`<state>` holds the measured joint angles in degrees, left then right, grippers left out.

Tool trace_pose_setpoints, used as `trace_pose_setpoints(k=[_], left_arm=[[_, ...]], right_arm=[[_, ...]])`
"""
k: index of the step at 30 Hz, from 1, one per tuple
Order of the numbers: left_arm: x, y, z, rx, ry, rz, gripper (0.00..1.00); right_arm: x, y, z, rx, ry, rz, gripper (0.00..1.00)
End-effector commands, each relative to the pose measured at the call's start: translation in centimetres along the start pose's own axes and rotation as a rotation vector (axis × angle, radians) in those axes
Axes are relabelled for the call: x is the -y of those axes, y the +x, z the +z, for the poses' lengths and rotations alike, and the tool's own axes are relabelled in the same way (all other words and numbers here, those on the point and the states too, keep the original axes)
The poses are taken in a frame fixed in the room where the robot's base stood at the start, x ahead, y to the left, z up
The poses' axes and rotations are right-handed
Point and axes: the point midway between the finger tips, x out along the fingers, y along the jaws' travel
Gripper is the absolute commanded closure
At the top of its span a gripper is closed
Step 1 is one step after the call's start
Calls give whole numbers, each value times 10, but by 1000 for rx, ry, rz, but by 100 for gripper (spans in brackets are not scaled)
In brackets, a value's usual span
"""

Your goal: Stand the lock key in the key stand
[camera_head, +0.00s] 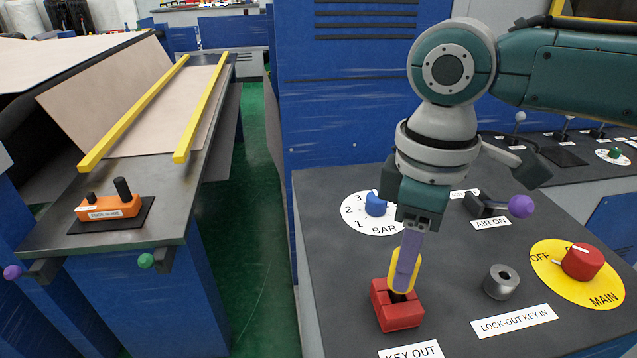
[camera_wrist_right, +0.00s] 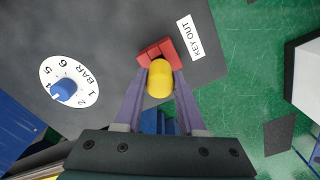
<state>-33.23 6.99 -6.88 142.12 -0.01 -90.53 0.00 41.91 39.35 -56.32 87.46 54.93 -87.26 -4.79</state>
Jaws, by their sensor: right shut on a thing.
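The lock key (camera_head: 393,282) has a yellow head, and it also shows in the right wrist view (camera_wrist_right: 159,80). My right gripper (camera_head: 405,268) points down with its purple fingers shut on the yellow head. The key stand (camera_head: 400,317) is a red block beside the KEY OUT label, and it shows beyond the key in the right wrist view (camera_wrist_right: 168,49). The key is upright directly over the stand, its dark lower end at the stand's opening. I cannot tell how deep it sits. My left gripper is not in view.
A grey lock cylinder (camera_head: 502,284) stands right of the stand, behind the LOCK-OUT KEY IN label (camera_head: 514,321). A red MAIN knob (camera_head: 582,261) is farther right. A blue BAR dial (camera_head: 376,204) and a purple-tipped AIR ON lever (camera_head: 520,206) are behind.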

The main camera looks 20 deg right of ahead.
Motion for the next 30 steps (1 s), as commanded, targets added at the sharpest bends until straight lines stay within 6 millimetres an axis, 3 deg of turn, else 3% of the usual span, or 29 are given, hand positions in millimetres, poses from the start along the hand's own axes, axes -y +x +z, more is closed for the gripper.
trace_pose_setpoints(k=[5, 6, 15, 24, 30], left_arm=[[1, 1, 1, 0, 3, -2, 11], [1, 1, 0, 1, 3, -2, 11], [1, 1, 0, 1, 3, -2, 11], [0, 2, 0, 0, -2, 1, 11], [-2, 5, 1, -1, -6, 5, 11]], right_arm=[[0, 3, 0, 0, 0, 0, 100], [0, 3, 0, 0, 0, 0, 59], [0, 3, 0, 0, 0, 0, 26], [0, 0, 0, -1, -1, 1, 26], [-1, -32, -1, -5, -1, 3, 26]])
